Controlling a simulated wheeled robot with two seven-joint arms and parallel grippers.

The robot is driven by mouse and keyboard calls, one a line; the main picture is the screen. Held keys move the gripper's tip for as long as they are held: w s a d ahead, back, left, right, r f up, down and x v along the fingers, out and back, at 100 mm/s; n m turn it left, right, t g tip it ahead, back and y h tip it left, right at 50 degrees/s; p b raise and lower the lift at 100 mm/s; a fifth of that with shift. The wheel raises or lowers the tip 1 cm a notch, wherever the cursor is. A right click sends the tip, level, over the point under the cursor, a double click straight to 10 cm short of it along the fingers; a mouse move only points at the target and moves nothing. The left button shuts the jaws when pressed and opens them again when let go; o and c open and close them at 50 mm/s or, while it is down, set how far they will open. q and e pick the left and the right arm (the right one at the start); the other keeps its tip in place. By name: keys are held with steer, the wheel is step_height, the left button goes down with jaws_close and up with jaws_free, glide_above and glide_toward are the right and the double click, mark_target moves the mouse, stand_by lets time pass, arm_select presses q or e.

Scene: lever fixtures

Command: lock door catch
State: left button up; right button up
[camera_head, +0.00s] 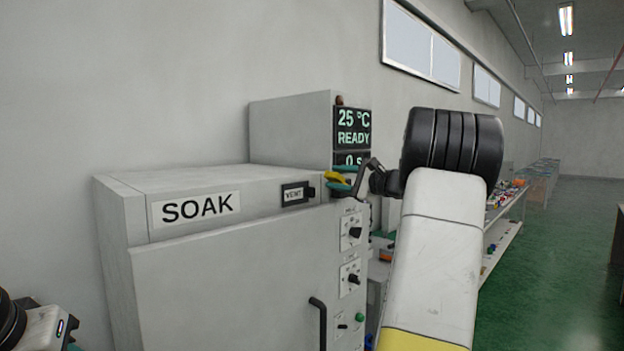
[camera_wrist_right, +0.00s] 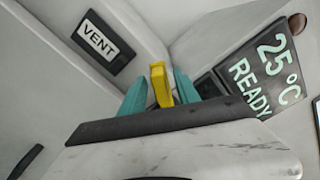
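The door catch shows as a yellow handle (camera_head: 337,177) at the upper right front corner of the grey SOAK cabinet, beside the VENT label. It also shows in the right wrist view as a yellow tab (camera_wrist_right: 161,84). My right gripper (camera_head: 341,180) has teal fingers, one on each side of the yellow handle. The base of the catch is largely hidden. In the head view, part of my left arm shows at the lower left corner; its fingers are out of view.
The cabinet door (camera_head: 230,285) is below the SOAK panel, with a black door handle (camera_head: 319,322). A display (camera_head: 352,130) reads 25 °C READY. Knobs (camera_head: 351,231) line the front right. Shelves (camera_head: 505,220) stand behind my right arm. Green floor lies open at right.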

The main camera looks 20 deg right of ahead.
steer(key=shift+c, duration=0.5)
jaws_close()
stand_by(0.8)
